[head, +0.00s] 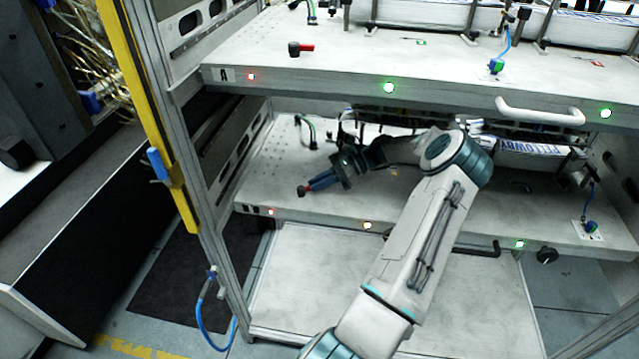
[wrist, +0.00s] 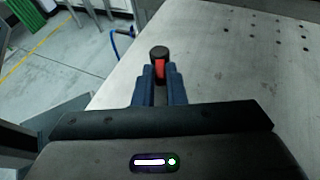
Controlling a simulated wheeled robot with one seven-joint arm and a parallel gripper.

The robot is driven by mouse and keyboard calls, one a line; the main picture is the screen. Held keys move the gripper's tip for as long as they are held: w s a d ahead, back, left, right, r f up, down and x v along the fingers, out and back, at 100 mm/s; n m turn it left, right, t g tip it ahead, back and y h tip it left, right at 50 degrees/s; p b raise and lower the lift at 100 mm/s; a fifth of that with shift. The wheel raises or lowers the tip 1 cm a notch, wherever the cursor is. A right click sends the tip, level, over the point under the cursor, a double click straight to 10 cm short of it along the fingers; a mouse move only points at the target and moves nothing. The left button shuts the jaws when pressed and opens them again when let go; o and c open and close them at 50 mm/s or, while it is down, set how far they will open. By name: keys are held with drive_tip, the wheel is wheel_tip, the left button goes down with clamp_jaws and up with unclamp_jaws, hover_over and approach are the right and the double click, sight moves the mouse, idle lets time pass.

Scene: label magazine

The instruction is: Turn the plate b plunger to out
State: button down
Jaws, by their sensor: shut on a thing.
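The plate b plunger (head: 302,191) stands near the front left of the lower plate (head: 470,205). It has a dark knob and a red handle. In the wrist view the plunger (wrist: 159,53) shows its round black top, with the red handle pointing back between my fingers. My gripper (head: 312,186) is shut on the red handle, its blue fingers one on each side; it also shows in the wrist view (wrist: 160,80). The fingers hide part of the handle. My forearm covers the middle of the lower plate in the head view.
The upper plate (head: 340,75), marked A, hangs over the lower one and carries a similar red-handled plunger (head: 294,49). A frame post (head: 190,170) stands left of the plates. A dark handle (head: 485,248) and black knob (head: 546,256) are at the lower plate's right front.

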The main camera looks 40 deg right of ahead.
drive_tip(key=shift+w+d+n+g+y, duration=0.1)
drive_tip(key=shift+w+n+g+y, duration=0.2)
drive_tip(key=shift+n+g, duration=0.4)
drive_tip(key=shift+w+d+n+g+y, duration=0.1)
drive_tip(key=shift+w+n+g+y, duration=0.15)
drive_tip(key=shift+n+g, duration=0.4)
drive_tip(key=c, duration=1.5)
unclamp_jaws()
